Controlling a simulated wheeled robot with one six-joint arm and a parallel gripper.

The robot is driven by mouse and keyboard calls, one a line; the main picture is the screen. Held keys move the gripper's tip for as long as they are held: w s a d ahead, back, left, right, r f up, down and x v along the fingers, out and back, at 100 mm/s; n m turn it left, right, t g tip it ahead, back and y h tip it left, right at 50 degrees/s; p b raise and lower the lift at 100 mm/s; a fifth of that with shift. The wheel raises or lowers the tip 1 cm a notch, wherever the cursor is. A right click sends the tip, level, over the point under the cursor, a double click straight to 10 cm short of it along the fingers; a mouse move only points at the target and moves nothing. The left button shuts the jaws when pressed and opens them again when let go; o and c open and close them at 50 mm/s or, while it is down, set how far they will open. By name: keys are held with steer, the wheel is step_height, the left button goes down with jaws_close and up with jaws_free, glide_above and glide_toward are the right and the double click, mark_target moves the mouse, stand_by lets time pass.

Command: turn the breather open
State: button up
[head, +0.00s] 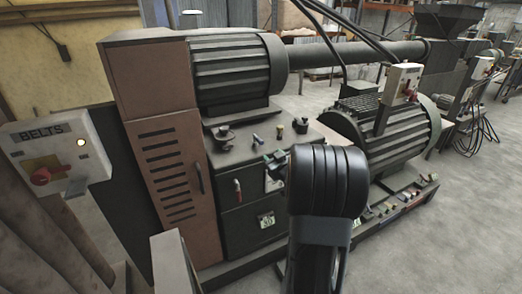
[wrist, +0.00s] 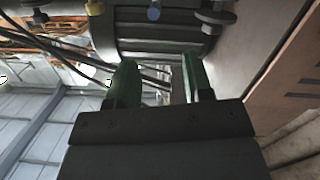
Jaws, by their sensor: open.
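Several small fittings stand on top of the dark machine housing, and I cannot tell which is the breather. They are a dark round cap (head: 223,135), a small bluish fitting (head: 257,140), a yellowish fitting (head: 279,130) and a dark knob (head: 301,125). In the wrist view the dark cap (wrist: 215,16), bluish fitting (wrist: 153,12), yellow fitting (wrist: 95,7) and dark knob (wrist: 37,15) line the top edge. My gripper (wrist: 158,80) has its green fingers apart, with nothing between them, short of the fittings. In the head view my gripper (head: 274,165) is partly hidden by my arm.
A ribbed motor (head: 230,70) lies above and behind the fittings, and another ribbed motor (head: 385,135) stands to the right. A brown slotted cabinet (head: 165,165) is on the left. A "BELTS" switch box (head: 55,155) stands far left. Open floor (head: 470,210) lies to the right.

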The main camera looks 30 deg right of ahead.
mark_target(263, 144)
steer(key=shift+n+t+y, duration=0.3)
steer(key=shift+t+y, duration=0.1)
steer(key=shift+t, duration=0.4)
steer(key=w+d, duration=0.1)
steer(key=w, duration=0.3)
steer(key=w+d+f, duration=0.1)
steer(key=w, duration=0.3)
steer(key=w+d, duration=0.1)
steer(key=w, duration=0.4)
steer(key=shift+d+f, duration=0.25)
steer(key=shift+d, duration=0.1)
steer(key=shift+c, duration=0.3)
jaws_close()
